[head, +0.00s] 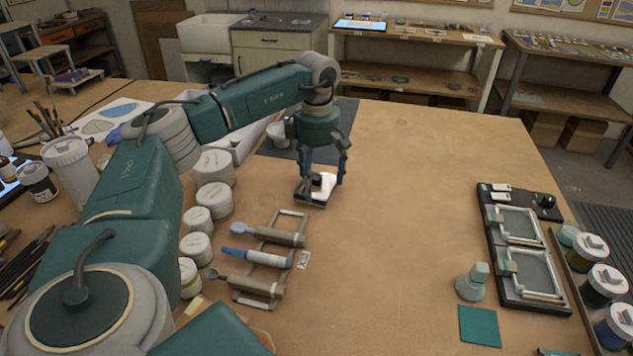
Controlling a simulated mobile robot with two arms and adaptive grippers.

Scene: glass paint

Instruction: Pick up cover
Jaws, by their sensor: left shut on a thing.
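My left gripper (320,180) points down over the middle of the table and is shut on a small white, flat, squarish piece with a dark part (314,197). This piece looks like the cover, but the fingers hide much of it. It is at or just above the tabletop; I cannot tell whether it touches. My right gripper is not in view.
A wooden rack with tools (265,257) stands nearer me, beside several white lidded jars (208,202). A dark tray with two frames (522,250) lies at right, near a pale stamp-like object (472,283) and a green square (480,325). The table's middle right is clear.

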